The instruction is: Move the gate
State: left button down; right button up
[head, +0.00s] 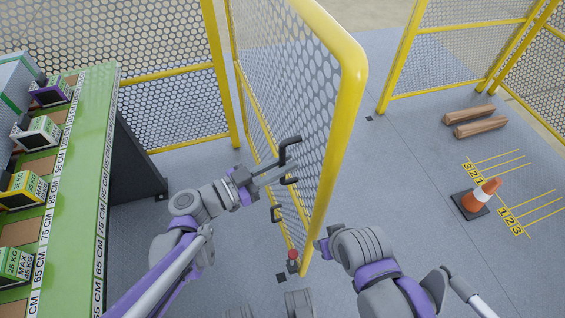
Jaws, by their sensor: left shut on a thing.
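The gate (318,140) is a tall panel of grey perforated mesh in a thick yellow frame, standing upright and seen nearly edge-on in the middle of the head view. Black handles stick out from its left face; the upper handle (288,150) is at the fingertips of my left gripper (278,168). My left gripper is shut on this handle, and the fingers partly hide the contact. My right gripper (322,245) is low, close to the gate's near lower edge on the right side. Its fingers do not show clearly.
A green bench (90,150) with labelled weight boxes runs along the left. Yellow-framed mesh fences (165,75) stand behind. The floor right of the gate is mostly clear.

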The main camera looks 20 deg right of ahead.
dwell(0.9)
pick_arm(q)
jog(key=a, duration=0.4)
jog(key=shift+a, duration=0.2)
jog(key=c, duration=0.8)
grip_release()
jog(key=p+v, duration=0.1)
jog(key=v, duration=0.9)
jog(key=shift+a, duration=0.35)
jog(key=shift+s, duration=0.15)
